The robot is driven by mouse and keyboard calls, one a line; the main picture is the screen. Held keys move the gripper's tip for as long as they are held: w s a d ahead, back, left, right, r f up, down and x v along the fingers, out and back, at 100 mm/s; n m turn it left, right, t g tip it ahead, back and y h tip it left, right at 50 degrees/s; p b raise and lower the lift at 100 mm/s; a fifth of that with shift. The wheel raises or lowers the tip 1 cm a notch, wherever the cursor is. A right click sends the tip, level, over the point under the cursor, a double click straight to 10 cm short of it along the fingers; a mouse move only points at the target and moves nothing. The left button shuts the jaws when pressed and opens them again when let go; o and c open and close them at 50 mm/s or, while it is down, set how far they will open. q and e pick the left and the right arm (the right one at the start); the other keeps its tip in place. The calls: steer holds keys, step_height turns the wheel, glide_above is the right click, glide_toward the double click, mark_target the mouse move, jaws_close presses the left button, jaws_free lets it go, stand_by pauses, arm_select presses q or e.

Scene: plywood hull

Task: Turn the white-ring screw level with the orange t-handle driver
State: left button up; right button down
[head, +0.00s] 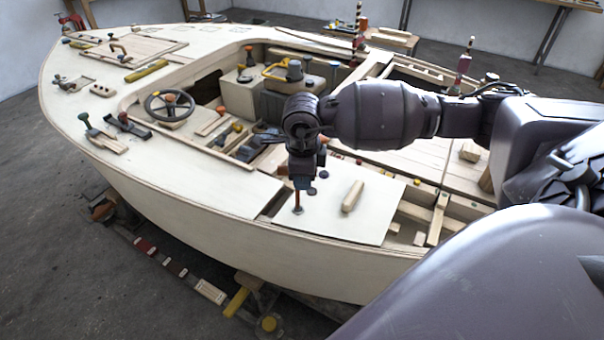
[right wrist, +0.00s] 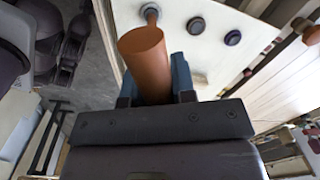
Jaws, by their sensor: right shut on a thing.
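My right gripper (head: 300,182) is shut on the orange t-handle driver (head: 297,199), pointing down over the pale panel at the boat's near side. The driver's orange handle fills the middle of the right wrist view (right wrist: 146,62), between the blue fingers. Its tip reaches a small pale-ringed screw (head: 298,211), which also shows partly at the top of the right wrist view (right wrist: 150,9). The handle hides most of this screw, so I cannot tell its slot angle or whether the tip is seated. My left gripper is not in view.
Two dark round screw heads (right wrist: 196,27) (right wrist: 232,38) lie in line beside the driver on the pale panel (head: 330,222). A wooden grip bar (head: 352,196) stands on the panel to the right. The hull's edge drops off just in front.

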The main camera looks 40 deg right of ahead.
stand_by(0.3)
steer(key=shift+a+r+m+p, duration=0.1)
steer(key=shift+m+p, duration=0.4)
steer(key=shift+m, duration=0.5)
steer(key=m+p, duration=0.1)
steer(key=m, duration=0.1)
steer(key=shift+s+m, duration=0.2)
steer(key=shift+m, duration=0.2)
steer(key=shift+a+m, duration=0.1)
steer(key=shift+m, duration=0.2)
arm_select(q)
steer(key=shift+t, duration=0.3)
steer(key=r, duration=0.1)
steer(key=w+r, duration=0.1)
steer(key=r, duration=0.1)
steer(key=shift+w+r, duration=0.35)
arm_select(e)
steer(key=shift+f, duration=0.25)
